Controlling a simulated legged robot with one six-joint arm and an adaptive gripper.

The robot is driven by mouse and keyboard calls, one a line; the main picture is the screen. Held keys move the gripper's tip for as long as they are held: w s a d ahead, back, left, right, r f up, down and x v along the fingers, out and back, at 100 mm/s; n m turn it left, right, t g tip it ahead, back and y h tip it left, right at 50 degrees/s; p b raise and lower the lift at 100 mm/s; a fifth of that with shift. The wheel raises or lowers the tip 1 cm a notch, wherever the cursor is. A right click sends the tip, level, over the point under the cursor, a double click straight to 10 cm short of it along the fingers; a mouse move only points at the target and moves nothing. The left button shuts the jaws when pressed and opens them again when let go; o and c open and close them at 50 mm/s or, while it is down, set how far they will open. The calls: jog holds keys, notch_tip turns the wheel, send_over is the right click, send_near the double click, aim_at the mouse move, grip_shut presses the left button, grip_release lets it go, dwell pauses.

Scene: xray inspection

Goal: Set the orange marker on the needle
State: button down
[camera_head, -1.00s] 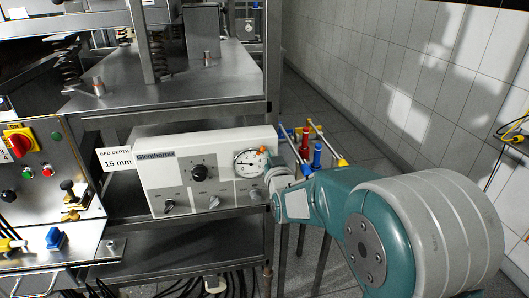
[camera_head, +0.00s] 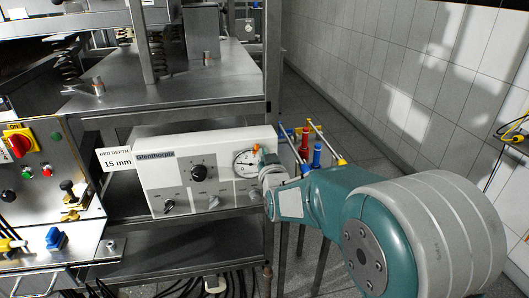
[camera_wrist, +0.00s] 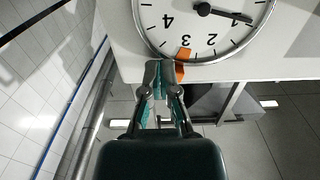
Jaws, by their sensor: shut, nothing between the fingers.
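The round white gauge (camera_head: 241,169) is on the front of the cream control box, at its right side. In the wrist view its dial (camera_wrist: 160,15) appears upside down. The black needle (camera_wrist: 228,15) points close to the 1. The orange marker (camera_wrist: 184,54) sits on the dial's rim near the 3, on the side towards the 2, with a tab sticking outward. It also shows at the gauge's upper right in the head view (camera_head: 257,148). My gripper (camera_wrist: 158,68) is shut and empty, its fingertips right beside the marker's tab; I cannot tell whether they touch.
The cream control box (camera_head: 160,183) with knobs stands on a metal shelf under a steel table (camera_head: 190,85). Left is a panel with a red-yellow switch (camera_head: 20,140). Red and blue capped parts (camera_head: 316,155) stand behind my arm.

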jog(key=shift+a+r, duration=0.1)
jog(key=shift+r, duration=0.05)
jog(key=shift+s+a+r, duration=0.15)
jog(key=shift+a+r, duration=0.15)
jog(key=shift+r, duration=0.55)
jog(key=shift+a, duration=0.2)
dwell(0.3)
